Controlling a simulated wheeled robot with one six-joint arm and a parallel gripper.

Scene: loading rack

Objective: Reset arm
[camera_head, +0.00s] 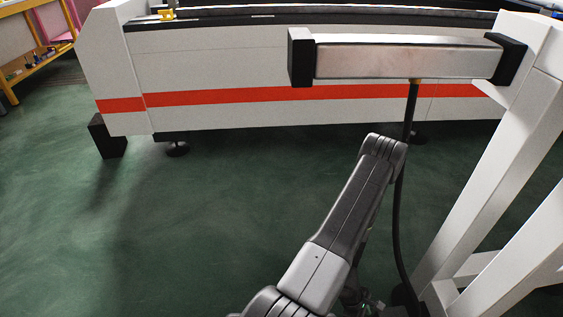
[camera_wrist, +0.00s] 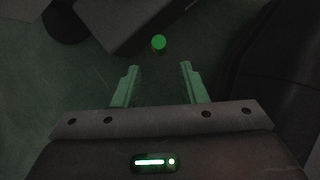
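My arm shows in the head view, reaching up from the bottom middle over the green floor and bending down behind its own upper link. My gripper (camera_wrist: 158,84) shows in the wrist view with its two pale fingers apart and nothing between them. In the head view the gripper itself is mostly hidden behind the arm link.
A long white machine with a red stripe (camera_head: 230,97) stands across the back. A white frame (camera_head: 497,155) with a metal bar (camera_head: 400,62) stands close at the right. A yellow rack (camera_head: 38,62) is at the far left. The green floor (camera_head: 200,220) at left is clear.

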